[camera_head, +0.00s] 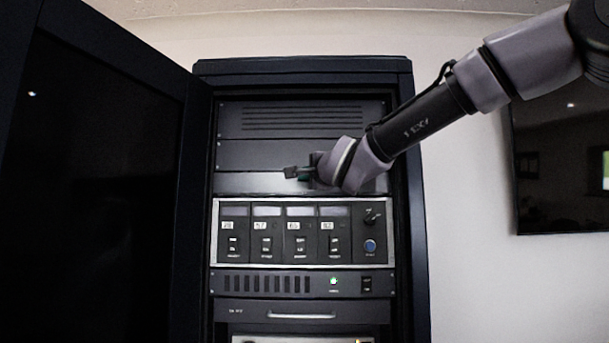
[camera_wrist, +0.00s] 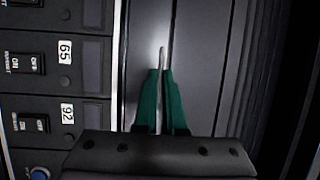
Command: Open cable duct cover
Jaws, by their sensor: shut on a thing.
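The cable duct cover appears to be the plain grey strip (camera_head: 240,183) across the rack, just above the module panel; it also shows in the wrist view (camera_wrist: 146,40). My gripper (camera_head: 292,172) is in front of this strip near its middle. In the wrist view my gripper's green fingers (camera_wrist: 161,76) are shut close together on a thin, pale upright piece (camera_wrist: 162,56) at the strip's edge, which looks like its lip or handle. My fingers and wrist hide part of the strip. I cannot tell whether the cover has shifted.
The module panel (camera_head: 235,207) with switches and numbered labels is just below. A dark vented panel (camera_head: 300,117) is above. The open rack door (camera_head: 100,150) stands at left. A lit unit (camera_head: 300,284) and a drawer with a handle (camera_head: 300,315) are lower. A wall screen (camera_head: 550,170) hangs at right.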

